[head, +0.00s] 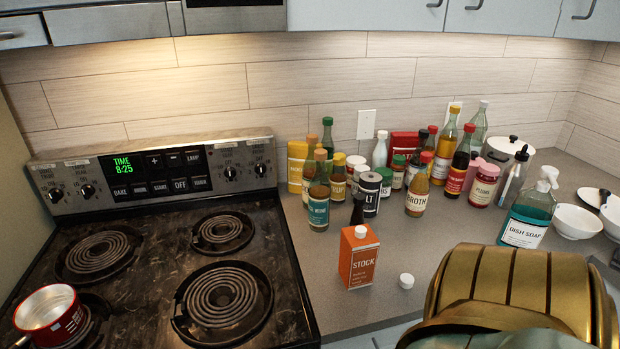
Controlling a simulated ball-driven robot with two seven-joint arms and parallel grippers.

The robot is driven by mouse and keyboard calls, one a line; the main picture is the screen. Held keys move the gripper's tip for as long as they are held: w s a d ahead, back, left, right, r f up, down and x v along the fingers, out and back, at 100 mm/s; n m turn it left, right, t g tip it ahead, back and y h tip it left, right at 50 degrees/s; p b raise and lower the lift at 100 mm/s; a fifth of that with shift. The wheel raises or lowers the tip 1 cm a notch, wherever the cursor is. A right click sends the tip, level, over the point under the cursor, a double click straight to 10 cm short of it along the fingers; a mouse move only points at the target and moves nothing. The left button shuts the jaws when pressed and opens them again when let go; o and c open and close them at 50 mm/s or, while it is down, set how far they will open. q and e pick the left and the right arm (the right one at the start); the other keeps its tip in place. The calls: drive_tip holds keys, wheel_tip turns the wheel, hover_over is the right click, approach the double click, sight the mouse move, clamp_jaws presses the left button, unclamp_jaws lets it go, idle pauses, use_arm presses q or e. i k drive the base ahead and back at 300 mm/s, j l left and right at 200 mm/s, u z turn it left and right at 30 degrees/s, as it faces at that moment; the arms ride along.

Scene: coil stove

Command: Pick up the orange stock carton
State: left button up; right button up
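The orange stock carton (362,262) stands upright on the grey counter, just right of the stove. It has a white top and the word STOCK on its front. A small white round cap (406,281) lies on the counter to its right. Neither of my grippers can be made out in the head view. A large gold and pale rounded shape fills the lower right corner, to the right of the carton, and hides the counter there.
Several bottles and jars crowd the counter behind the carton, including a broth bottle (417,190). The coil stove (150,260) is to the left, with a red pot (50,316) at its front left. A dish soap bottle (530,212) and white bowls (577,221) stand to the right.

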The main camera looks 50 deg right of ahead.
sight(359, 245)
drive_tip(key=z, duration=2.05)
